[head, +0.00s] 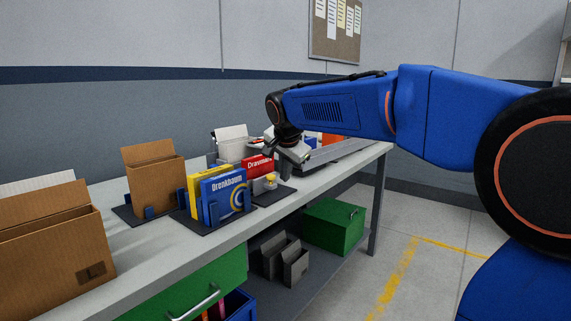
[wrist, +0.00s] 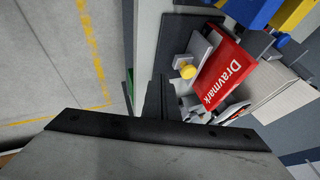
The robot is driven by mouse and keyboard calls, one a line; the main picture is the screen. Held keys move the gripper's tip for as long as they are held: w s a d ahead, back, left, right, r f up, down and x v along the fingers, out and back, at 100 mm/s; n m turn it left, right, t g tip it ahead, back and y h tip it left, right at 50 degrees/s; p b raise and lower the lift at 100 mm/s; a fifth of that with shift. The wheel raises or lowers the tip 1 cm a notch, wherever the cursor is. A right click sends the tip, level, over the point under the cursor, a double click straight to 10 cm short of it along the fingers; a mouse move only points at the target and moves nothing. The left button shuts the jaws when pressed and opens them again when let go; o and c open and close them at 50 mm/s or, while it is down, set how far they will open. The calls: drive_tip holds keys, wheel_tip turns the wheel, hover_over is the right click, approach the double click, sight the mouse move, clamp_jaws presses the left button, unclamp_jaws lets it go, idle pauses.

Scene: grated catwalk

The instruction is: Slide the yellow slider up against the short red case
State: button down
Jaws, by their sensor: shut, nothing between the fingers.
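The short red case (head: 258,165), lettered "Dravmark", stands on a dark base on the bench. It also shows in the wrist view (wrist: 222,76). The slider's yellow knob (head: 271,179) is in front of the red case, on a pale block. In the wrist view the yellow knob (wrist: 187,71) sits left of the red case, with a pale plate beside it. I cannot tell whether the plate touches the case. My gripper (head: 294,157) is shut and empty, just right of and above the slider. In the wrist view my fingers (wrist: 160,98) are below and left of the knob.
A blue box (head: 222,195) and a yellow box (head: 195,180) stand in a holder left of the red case. Cardboard holders (head: 153,178) stand farther left. A green box (head: 334,225) is on the lower shelf. The floor right of the bench is clear.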

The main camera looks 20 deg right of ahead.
sight(269, 184)
drive_tip(key=shift+w+a+f, duration=0.15)
drive_tip(key=shift+w+a, duration=0.15)
drive_tip(key=shift+w, duration=0.3)
drive_tip(key=shift+w+a+f, duration=0.15)
drive_tip(key=shift+w+a, duration=0.15)
drive_tip(key=shift+w, duration=0.35)
drive_tip(key=shift+w+a+f, duration=0.15)
drive_tip(key=shift+w+a, duration=0.15)
drive_tip(key=shift+w, duration=0.3)
